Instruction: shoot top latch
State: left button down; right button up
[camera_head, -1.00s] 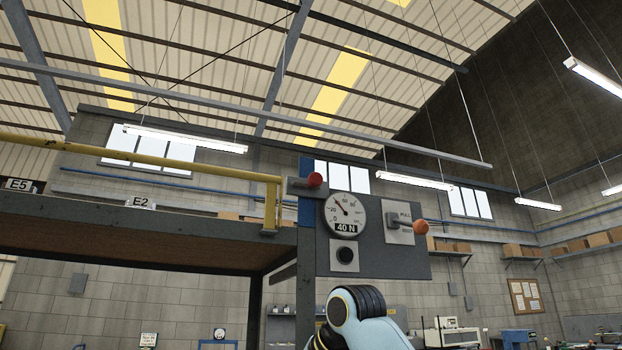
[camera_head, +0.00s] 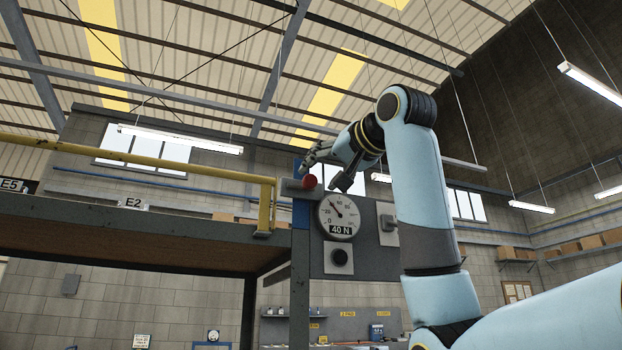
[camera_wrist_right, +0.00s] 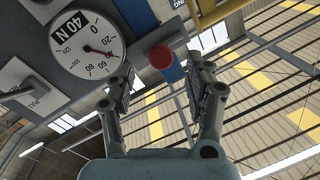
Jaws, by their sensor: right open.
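The top latch is a grey bolt (camera_head: 291,187) with a red knob (camera_head: 309,182), mounted at the top of the blue-faced post beside the gauge. The knob also shows in the right wrist view (camera_wrist_right: 161,57), ahead of and between the fingers. My right gripper (camera_head: 326,169) is open and empty, with its fingers around the upper right of the knob in the head view. I cannot tell whether a finger touches it. My left gripper is not in view.
A round gauge (camera_head: 338,217) labelled 40 N sits right of the knob on a grey panel, above a black button (camera_head: 339,257). A pull plate (camera_head: 386,223) is partly hidden by my right arm. A yellow rail (camera_head: 130,151) runs left above the shelf (camera_head: 120,230).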

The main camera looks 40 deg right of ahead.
aim_at(312, 180)
jog(key=w, duration=0.5)
jog(key=shift+d+p, duration=0.25)
jog(key=shift+p, duration=0.1)
grip_shut()
